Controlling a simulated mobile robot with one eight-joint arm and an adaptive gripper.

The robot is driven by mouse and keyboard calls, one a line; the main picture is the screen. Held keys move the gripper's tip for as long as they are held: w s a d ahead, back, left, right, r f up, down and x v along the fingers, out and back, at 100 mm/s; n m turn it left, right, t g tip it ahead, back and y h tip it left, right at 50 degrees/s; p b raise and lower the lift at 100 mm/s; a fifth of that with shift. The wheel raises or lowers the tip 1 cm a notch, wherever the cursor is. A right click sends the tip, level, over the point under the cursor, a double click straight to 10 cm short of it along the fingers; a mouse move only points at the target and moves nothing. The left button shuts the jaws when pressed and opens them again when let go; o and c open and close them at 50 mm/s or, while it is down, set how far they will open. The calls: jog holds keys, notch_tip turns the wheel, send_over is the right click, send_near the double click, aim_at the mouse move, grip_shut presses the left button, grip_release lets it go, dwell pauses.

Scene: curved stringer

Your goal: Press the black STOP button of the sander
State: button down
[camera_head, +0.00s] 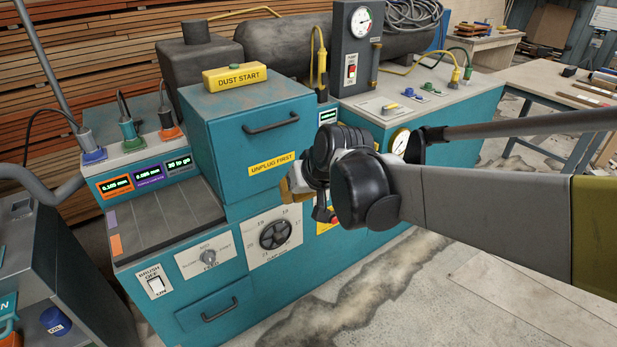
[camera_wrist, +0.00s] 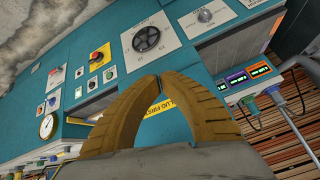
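The sander is a teal machine (camera_head: 228,262) with controls on its front. My gripper (camera_wrist: 160,76) has tan, ribbed fingers whose tips meet with nothing between them; in the head view the gripper (camera_head: 291,190) is in front of the machine, right of the round dial. In the wrist view a small plate with a green button (camera_wrist: 110,74) and a small plate with a dark button (camera_wrist: 92,84) lie left of the fingertips, apart from them. The dark one may be the black STOP button; its label is too small to read. My arm hides this area in the head view.
A red knob on a yellow plate (camera_wrist: 98,57) sits near these buttons. The black dial (camera_head: 275,234) is on a white plate. A drawer handle (camera_head: 271,122) and an "UNPLUG FIRST" label (camera_head: 272,163) are on the upper box. Open floor (camera_head: 350,295) lies in front.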

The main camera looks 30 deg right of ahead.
jog(key=w+d+f+m+t, duration=0.1)
jog(key=w+d+f, duration=0.45)
jog(key=d, duration=0.35)
jog(key=w+d+f+m, duration=0.2)
jog(key=w+d+f, duration=0.2)
jog(key=w+d, duration=0.3)
jog(key=s+d+f+m+t, duration=0.2)
jog(key=d+f, duration=1.6)
jog(key=shift+h, duration=0.3)
jog(key=shift+d, duration=0.1)
jog(key=w, duration=0.8)
jog(key=shift+w+a, duration=0.35)
jog(key=shift+w, duration=0.1)
jog(key=shift+w, duration=0.3)
